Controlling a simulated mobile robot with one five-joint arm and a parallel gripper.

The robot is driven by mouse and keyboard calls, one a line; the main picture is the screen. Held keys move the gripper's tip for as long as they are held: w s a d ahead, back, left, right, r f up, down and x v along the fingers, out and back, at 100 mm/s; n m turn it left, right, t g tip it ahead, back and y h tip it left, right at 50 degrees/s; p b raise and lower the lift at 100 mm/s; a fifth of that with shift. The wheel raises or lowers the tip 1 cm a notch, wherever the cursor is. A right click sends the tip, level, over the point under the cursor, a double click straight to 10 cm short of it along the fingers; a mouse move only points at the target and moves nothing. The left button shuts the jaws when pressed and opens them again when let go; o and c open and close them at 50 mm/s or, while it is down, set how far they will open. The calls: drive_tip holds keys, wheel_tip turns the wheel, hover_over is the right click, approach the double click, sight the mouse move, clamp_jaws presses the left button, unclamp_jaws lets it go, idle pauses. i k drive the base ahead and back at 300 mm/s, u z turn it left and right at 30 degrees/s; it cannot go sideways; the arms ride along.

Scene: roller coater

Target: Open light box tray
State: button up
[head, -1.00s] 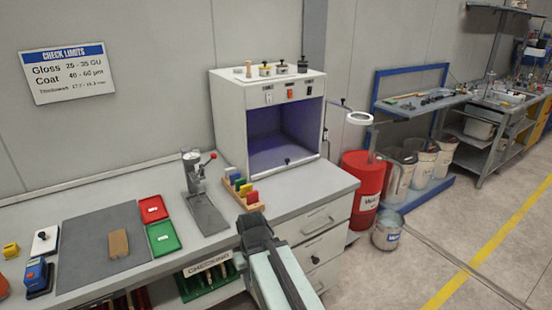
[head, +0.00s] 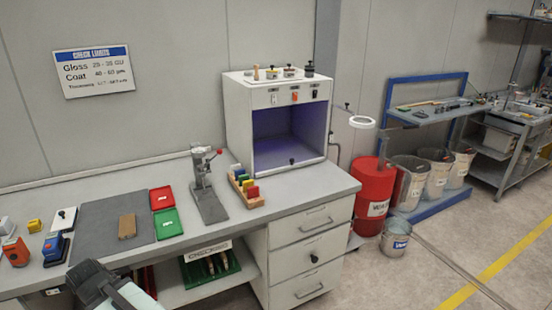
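The light box (head: 236,125) is a white cabinet on the right end of the bench, with a violet-lit open chamber and switches on its upper front. Its tray (head: 280,167) lies along the chamber floor, with a small dark knob (head: 291,161) at the front edge. The tray looks pushed in. My gripper (head: 88,272) is dark and low at the left, in front of the bench and well apart from the light box. Its fingers cannot be made out, so its opening is unclear.
A block rack (head: 250,200) and a press-like stand (head: 207,190) are on the bench left of the light box. Drawers (head: 311,252) are below it. A red drum (head: 372,190) and a bucket (head: 396,238) stand to the right.

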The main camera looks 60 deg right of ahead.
sight(276, 155)
drive_tip(key=k, duration=1.15)
drive_tip(key=z, duration=0.95)
drive_tip(key=i, duration=1)
drive_tip(key=u, duration=0.05)
